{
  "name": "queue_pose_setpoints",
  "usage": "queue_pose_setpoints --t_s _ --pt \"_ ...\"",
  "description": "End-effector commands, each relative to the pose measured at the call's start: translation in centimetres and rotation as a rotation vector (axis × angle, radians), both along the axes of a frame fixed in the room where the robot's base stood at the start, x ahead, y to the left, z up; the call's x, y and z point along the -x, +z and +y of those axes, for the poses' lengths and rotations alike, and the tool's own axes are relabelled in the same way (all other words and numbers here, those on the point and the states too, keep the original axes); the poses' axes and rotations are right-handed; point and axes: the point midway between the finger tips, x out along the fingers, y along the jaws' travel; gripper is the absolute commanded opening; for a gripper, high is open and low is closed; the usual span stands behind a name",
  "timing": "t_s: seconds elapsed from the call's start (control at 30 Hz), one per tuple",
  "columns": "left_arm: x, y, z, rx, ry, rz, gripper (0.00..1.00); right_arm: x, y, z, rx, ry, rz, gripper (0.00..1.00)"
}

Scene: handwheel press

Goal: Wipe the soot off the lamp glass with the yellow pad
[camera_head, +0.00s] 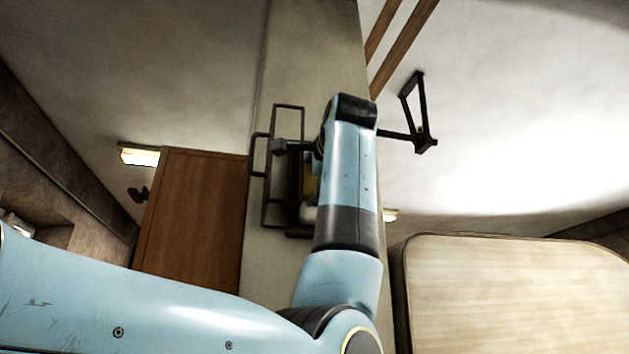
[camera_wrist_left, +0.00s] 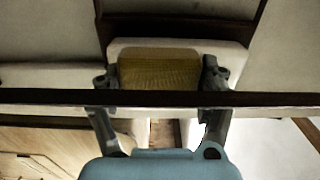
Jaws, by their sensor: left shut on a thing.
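In the left wrist view my left gripper (camera_wrist_left: 158,78) is shut on the yellow pad (camera_wrist_left: 158,68), one dark finger at each side of it. The pale lamp glass (camera_wrist_left: 233,57) lies right behind the pad and shows around its edges. The pad looks against the glass, but I cannot tell if they touch. Most of the glass is covered by the pad, and I see no clear soot on the part that shows. In the head view my forearm hides most of the gripper; a bit of yellow pad (camera_head: 312,182) and pale glass (camera_head: 309,213) shows beside it. My right gripper is not in view.
A dark guard frame (camera_head: 273,190) surrounds the lamp on the pale beam (camera_head: 262,265). Its bar (camera_wrist_left: 160,98) crosses in front of my fingers in the wrist view. A dark bracket (camera_head: 425,140) is at right. A brown wooden panel (camera_head: 195,215) is at left.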

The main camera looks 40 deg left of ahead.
Motion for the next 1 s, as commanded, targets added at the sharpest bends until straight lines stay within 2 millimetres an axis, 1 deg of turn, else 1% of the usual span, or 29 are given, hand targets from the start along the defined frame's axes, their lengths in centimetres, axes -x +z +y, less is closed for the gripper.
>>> queue_pose_setpoints --t_s 1.0 --pt "-1.2 0.0 1.4 -0.001 -0.001 -0.001 0.50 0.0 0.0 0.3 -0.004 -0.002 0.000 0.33"
